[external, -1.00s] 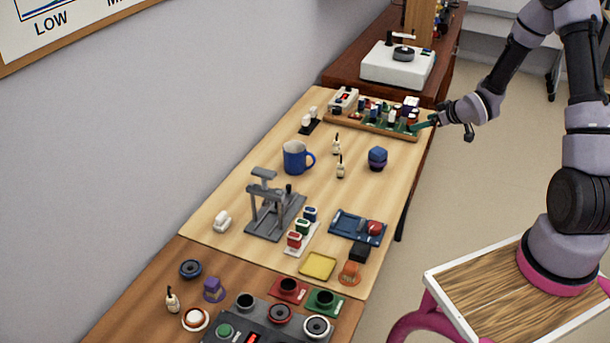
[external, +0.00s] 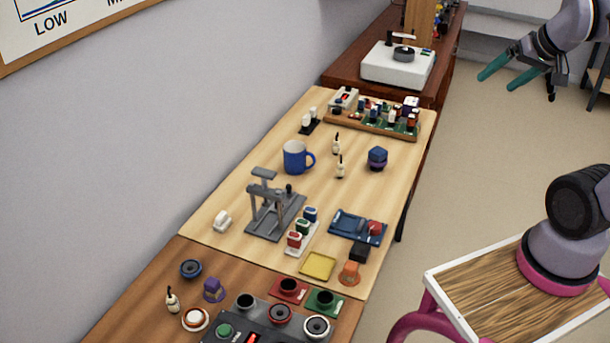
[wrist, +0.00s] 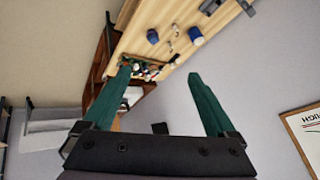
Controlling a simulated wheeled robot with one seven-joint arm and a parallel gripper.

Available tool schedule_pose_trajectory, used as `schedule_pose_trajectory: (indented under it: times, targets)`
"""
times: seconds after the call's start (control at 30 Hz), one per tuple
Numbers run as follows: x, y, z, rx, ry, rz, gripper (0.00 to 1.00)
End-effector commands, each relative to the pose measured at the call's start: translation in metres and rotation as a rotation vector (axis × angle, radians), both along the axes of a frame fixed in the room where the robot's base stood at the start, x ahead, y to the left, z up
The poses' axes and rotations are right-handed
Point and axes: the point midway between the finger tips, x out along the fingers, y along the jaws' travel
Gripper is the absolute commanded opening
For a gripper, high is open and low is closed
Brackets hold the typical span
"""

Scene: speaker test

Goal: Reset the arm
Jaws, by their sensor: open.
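My gripper (external: 503,75) is at the upper right of the external view, raised and to the right of the tables over the floor. Its two green fingers are spread apart with nothing between them. In the wrist view my gripper (wrist: 165,88) also shows open and empty, with the tables seen tilted beyond the fingers. Part of my arm is outside the external view.
A light wooden table (external: 245,185) holds a blue mug (external: 295,158), a grey press stand (external: 272,208), a blue tray (external: 345,226) and a parts rack (external: 375,125). A white device (external: 398,66) stands on the dark table behind.

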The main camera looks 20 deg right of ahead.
Motion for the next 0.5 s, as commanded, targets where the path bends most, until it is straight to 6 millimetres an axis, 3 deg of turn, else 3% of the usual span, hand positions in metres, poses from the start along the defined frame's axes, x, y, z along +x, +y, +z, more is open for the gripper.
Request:
schedule_pose_trajectory:
  times: [0.17, 0.5]
  targets:
    - [-0.027, 0.01, 0.006, 0.062, 0.012, -0.002, 0.92]
    - [-0.028, 0.01, 0.006, 0.067, 0.016, -0.002, 0.92]
